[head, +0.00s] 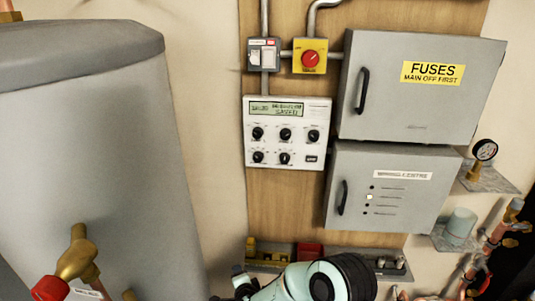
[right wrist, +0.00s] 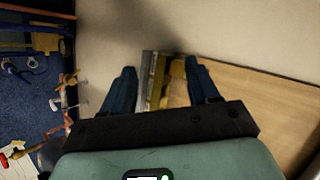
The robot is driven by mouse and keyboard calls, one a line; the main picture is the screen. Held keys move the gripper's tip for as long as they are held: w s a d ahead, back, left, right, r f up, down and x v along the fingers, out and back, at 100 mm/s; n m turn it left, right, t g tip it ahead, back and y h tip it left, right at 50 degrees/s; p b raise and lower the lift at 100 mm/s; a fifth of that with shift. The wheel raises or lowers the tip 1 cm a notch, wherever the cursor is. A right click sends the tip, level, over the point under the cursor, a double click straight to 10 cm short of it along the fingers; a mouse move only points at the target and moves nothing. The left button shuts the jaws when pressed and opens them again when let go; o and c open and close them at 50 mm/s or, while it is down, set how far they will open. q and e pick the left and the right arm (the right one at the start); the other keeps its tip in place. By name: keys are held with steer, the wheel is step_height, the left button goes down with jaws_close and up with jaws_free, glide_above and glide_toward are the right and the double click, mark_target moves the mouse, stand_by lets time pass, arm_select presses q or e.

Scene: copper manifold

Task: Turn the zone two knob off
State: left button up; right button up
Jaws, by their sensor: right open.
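A white control panel (head: 287,132) with a small green display (head: 277,109) hangs on the wooden board in the head view. Several black knobs sit on it in two rows; their labels are too small to read, so I cannot tell which is zone two. The top middle knob (head: 285,134) is in plain sight. My right gripper (right wrist: 159,68) is open in the right wrist view, with nothing between its fingers. No gripper touches the panel. A mint and black arm part of mine shows at the bottom of the head view, below the panel. My left gripper is out of view.
A yellow box with a red rotary switch (head: 310,58) is above the panel. The grey fuse cabinet (head: 405,115) and a lower grey cabinet (head: 345,160) stand to the right. A large grey tank (head: 100,150) fills the left. A shelf with small parts (head: 345,256) runs below.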

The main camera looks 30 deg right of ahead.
mark_target(285, 136)
steer(key=w+d+r+m+t+h, duration=0.1)
steer(key=w+d+r+m+h, duration=0.15)
steer(key=r+m, duration=0.65)
steer(key=w+d+r+m+t+h, duration=0.1)
steer(key=d+r+m+t+h, duration=0.15)
steer(key=r, duration=1.25)
steer(key=s+d+r+m+g+h, duration=0.1)
steer(key=s+d+r+m+h, duration=0.2)
steer(key=r+m, duration=0.45)
steer(key=s+d+r+m+g+h, duration=0.1)
steer(key=s+d+r+m+h, duration=0.3)
steer(key=r, duration=0.6)
steer(key=shift+m+y, duration=0.4)
steer(key=shift+y, duration=0.5)
steer(key=p+x, duration=0.1)
steer(key=x, duration=0.3)
steer(key=p+x, duration=0.1)
steer(key=x, duration=0.3)
steer(key=w+a+p+x, duration=0.1)
steer(key=p+x, duration=0.1)
steer(key=x, duration=0.2)
steer(key=shift+w+a, duration=0.1)
steer(key=shift+w+d+f, duration=0.25)
steer(key=shift+w+d, duration=0.1)
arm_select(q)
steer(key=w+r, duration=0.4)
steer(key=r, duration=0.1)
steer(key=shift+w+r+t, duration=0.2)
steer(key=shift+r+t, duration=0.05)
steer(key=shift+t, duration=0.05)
